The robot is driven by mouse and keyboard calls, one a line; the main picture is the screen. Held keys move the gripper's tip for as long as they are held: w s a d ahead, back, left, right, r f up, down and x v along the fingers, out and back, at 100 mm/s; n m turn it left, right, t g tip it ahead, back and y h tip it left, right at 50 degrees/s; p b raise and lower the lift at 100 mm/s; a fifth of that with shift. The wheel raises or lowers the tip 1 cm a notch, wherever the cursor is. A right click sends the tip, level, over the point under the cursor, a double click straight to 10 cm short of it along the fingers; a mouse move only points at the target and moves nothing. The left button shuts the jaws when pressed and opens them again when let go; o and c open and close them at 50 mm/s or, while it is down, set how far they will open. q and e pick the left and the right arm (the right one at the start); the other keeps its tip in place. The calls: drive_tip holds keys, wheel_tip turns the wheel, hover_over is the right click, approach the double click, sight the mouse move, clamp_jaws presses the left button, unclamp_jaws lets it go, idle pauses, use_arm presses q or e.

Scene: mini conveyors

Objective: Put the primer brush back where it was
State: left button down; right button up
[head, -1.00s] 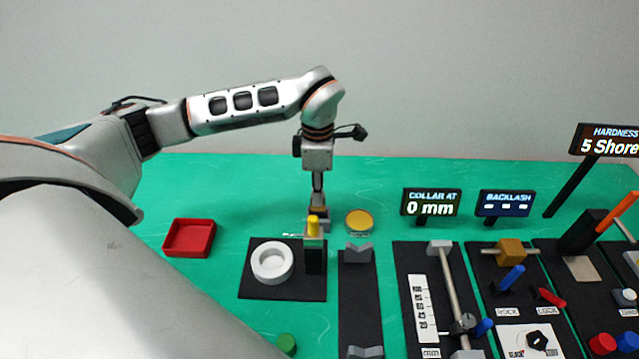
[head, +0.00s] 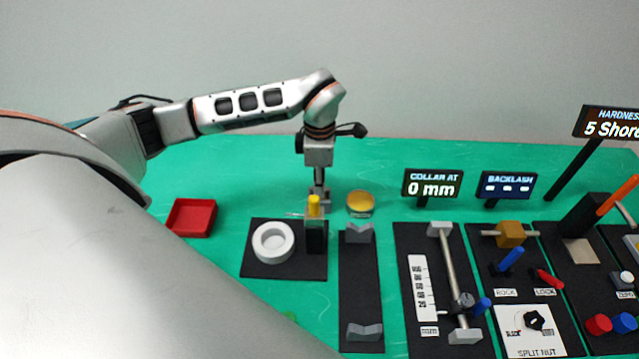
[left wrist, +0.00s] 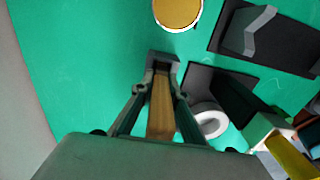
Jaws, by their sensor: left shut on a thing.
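My left gripper (head: 320,198) hangs behind the black stand with the yellow top, partly hidden by it. In the left wrist view its fingers (left wrist: 160,72) are shut on a long brown strip, which appears to be the handle of the primer brush (left wrist: 160,108). The brush's bristles cannot be made out, and whether it touches the table is not clear. A round tub with a yellow top (head: 360,202) stands just right of the gripper; it also shows at the top of the left wrist view (left wrist: 178,10). My right gripper is not in view.
A white ring (head: 272,242) and the yellow-topped stand (head: 315,238) share a black plate. A red tray (head: 190,217) lies to its left. A plate with grey V-blocks (head: 360,232) is to its right. Signs and mini machines fill the right side.

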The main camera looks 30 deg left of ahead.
use_arm(q)
drive_tip(key=shift+f, duration=0.5)
drive_tip(key=shift+s+f+b, duration=0.2)
drive_tip(key=shift+f+b, duration=0.15)
drive_tip(key=shift+b, duration=0.05)
drive_tip(key=shift+s+f, duration=0.2)
drive_tip(key=shift+f, duration=0.1)
drive_tip(key=c, duration=1.9)
unclamp_jaws()
drive_tip(key=shift+w+f, duration=0.15)
drive_tip(key=shift+w, duration=0.2)
drive_tip(key=shift+s, duration=0.1)
